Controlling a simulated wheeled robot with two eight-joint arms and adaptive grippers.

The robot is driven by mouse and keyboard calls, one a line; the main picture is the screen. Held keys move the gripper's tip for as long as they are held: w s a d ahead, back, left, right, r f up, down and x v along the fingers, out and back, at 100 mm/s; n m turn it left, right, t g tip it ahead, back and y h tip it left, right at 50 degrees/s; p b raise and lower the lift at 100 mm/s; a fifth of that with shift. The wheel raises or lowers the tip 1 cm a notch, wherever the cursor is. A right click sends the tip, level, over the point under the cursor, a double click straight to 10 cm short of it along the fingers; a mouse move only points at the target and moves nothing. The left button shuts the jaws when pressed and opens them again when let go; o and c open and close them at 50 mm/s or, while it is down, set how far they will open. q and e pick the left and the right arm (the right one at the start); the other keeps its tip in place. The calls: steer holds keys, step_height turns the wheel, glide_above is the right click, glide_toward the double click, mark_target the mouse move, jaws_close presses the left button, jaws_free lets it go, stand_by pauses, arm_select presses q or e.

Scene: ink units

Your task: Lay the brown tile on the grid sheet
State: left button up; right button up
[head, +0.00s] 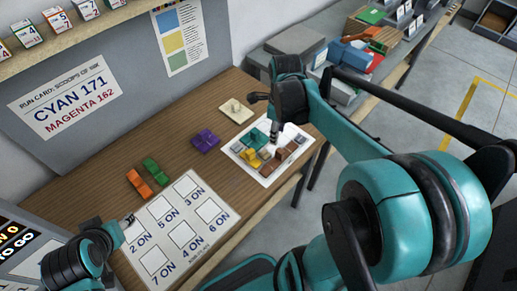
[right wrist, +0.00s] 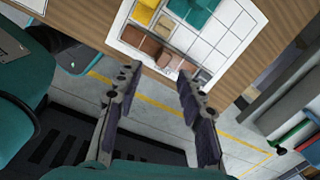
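The white grid sheet (head: 297,137) lies on the wooden table under my right arm; it also shows in the right wrist view (right wrist: 235,28). Brown tile pieces (right wrist: 142,40) lie on it near its front edge, beside a yellow tile (right wrist: 144,12) and a teal tile (right wrist: 196,12). In the head view brown (head: 270,165) shows along the same edge. My right gripper (right wrist: 160,72) is open and empty, its fingertips by the sheet's front edge next to the brown pieces. My left gripper (head: 128,221) is by the numbered card; its fingers are too small to read.
A numbered card (head: 150,240) with white squares lies at the table's front left. Orange (head: 139,183), green (head: 154,168), purple (head: 205,139) and cream (head: 236,110) pieces lie loose. A grey panel (head: 130,55) stands behind. Bare wood shows between purple piece and card.

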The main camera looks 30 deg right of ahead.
steer(key=s+a+r+n+t, duration=0.1)
steer(key=s+a+n+t, duration=0.2)
steer(key=a+n, duration=0.4)
steer(key=s+a+r+n+t, duration=0.1)
steer(key=a+n, duration=0.6)
steer(key=n, duration=1.4)
steer(key=shift+s+a+n+t, duration=0.4)
steer(key=shift+s+t, duration=0.5)
steer(key=shift+t, duration=0.3)
